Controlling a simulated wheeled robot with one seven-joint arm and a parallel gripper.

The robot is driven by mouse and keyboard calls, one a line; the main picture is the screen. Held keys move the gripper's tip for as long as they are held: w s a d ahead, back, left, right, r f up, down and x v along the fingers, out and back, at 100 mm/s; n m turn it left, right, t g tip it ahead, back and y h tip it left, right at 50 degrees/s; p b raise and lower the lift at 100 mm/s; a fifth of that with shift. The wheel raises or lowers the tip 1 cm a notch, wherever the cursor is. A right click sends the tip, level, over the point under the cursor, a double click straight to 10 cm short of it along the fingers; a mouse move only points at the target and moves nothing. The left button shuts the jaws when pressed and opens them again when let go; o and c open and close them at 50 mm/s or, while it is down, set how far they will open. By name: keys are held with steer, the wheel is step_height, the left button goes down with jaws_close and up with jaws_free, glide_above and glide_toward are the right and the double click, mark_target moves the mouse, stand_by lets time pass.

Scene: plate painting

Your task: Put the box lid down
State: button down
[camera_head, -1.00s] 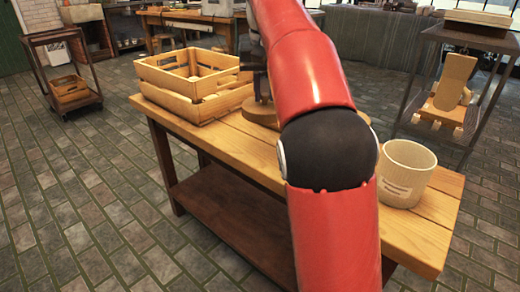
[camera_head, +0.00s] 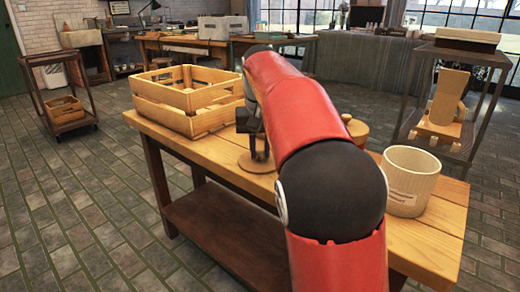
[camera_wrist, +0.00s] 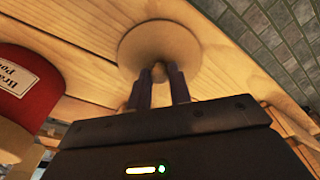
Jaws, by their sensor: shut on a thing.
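My gripper (camera_wrist: 160,92) is shut on the knob of a round, pale wooden box lid (camera_wrist: 135,48). In the head view the lid (camera_head: 248,165) is flat, low at the wooden table top, to the right of the crate. I cannot tell whether it touches the boards. My red arm crosses the middle of the view. A red box (camera_wrist: 25,92) with a white label shows at the left of the wrist view. A wooden knobbed top (camera_head: 357,128) shows behind my arm; what is under it is hidden.
A slatted wooden crate (camera_head: 190,122) stands at the table's far left end. A ribbed cream pot (camera_head: 408,195) stands at the right on the wooden table (camera_head: 190,147). A dark shelf with a wooden stand (camera_head: 445,110) is beyond it. Bare boards lie left of the lid.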

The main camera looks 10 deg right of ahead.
mark_target(261, 163)
steer(key=shift+f, duration=0.2)
steer(key=c, duration=1.3)
jaws_free()
steer(key=shift+s+a+r+p, duration=0.2)
steer(key=shift+r+p, duration=0.5)
steer(key=shift+r, duration=1.35)
steer(key=shift+s+d+r+p, duration=0.15)
steer(key=shift+s+r+p, duration=0.4)
steer(key=shift+r, duration=1.55)
steer(key=shift+s+a+r+p, duration=0.1)
steer(key=shift+r+p, duration=0.8)
steer(key=shift+r, duration=1.15)
